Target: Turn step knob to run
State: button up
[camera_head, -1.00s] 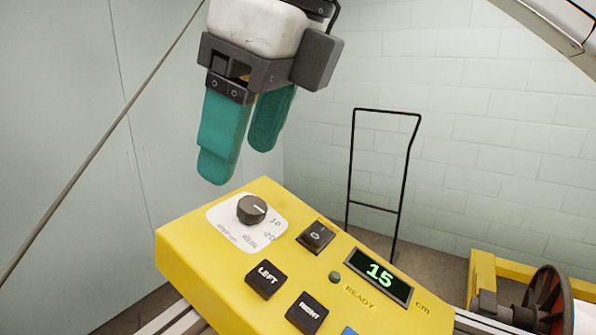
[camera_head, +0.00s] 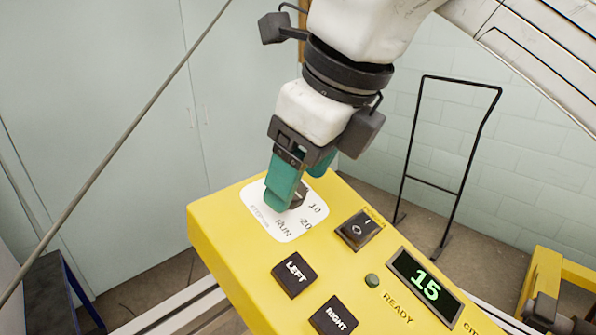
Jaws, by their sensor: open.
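The step knob (camera_head: 298,197) is a small dark dial on a white label plate (camera_head: 262,219) at the far end of the yellow control box (camera_head: 235,250). The label plate carries 10, 20 and RUN marks around the knob. My gripper (camera_head: 299,188) has teal fingers and is open, pointing down at the knob. The near finger hides most of the knob, so its pointer cannot be read. I cannot tell whether the fingers touch it.
A rocker switch (camera_head: 357,230), LEFT button (camera_head: 294,274), RIGHT button (camera_head: 334,316) and green display (camera_head: 427,285) reading 15 are on the box. A black wire frame (camera_head: 456,185) stands behind. A thin rod (camera_head: 120,150) crosses the left side.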

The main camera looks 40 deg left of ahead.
jog(key=shift+x, duration=0.85)
jog(key=shift+s, duration=0.1)
jog(key=c, duration=1.1)
